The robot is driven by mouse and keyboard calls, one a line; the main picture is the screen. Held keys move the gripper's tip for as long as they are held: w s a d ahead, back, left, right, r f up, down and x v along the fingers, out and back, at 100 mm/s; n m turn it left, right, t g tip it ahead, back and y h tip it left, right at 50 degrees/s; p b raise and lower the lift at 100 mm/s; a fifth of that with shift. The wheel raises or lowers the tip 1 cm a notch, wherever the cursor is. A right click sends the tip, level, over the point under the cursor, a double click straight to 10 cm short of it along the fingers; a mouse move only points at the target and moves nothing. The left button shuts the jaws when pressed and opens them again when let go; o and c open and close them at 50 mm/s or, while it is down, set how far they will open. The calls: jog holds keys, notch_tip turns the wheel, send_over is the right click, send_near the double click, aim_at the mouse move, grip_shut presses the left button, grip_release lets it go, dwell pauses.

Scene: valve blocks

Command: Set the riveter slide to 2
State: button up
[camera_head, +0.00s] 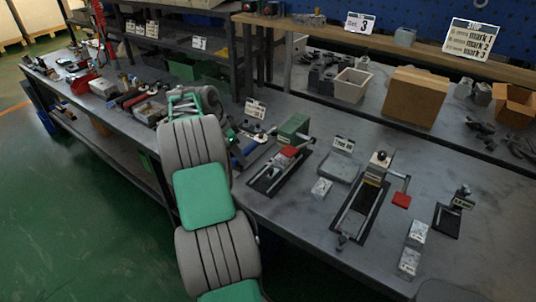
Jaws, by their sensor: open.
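I cannot tell for certain which device is the riveter. One bench device has a long black base with rails, a post and a red-ended lever (402,200); its base (352,215) runs toward the front edge. Another has a green block (293,127) and a red part (289,151) on a black base. A small black device (447,220) stands to the right. Slide positions and scale marks are too small to read. My grey and green arm rises from the bottom centre to the bench's left half. My gripper cannot be made out.
A shelf sign (360,22) appears to show 3; another sign (472,38) lists marks 1 to 3. Metal blocks (409,261) lie near the front edge, and a smaller block (321,187) between devices. Cardboard boxes (413,97) and a bin (351,85) stand behind.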

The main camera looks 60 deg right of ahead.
aim_at(270, 169)
jog(key=s+d+f+m, duration=0.1)
jog(key=s+d+f, duration=0.1)
jog(key=f, duration=0.1)
jog(key=s+d+f+m, duration=0.1)
jog(key=s+d+f, duration=0.2)
jog(key=s+d+f+m+p, duration=0.1)
jog(key=s+d+f+m, duration=0.1)
jog(key=s+f, duration=0.1)
jog(key=shift+s+d+g+y, duration=0.1)
jog(key=shift+d+g+y, duration=0.2)
jog(key=shift+g, duration=0.1)
jog(key=shift+c, duration=0.2)
grip_shut()
dwell(0.7)
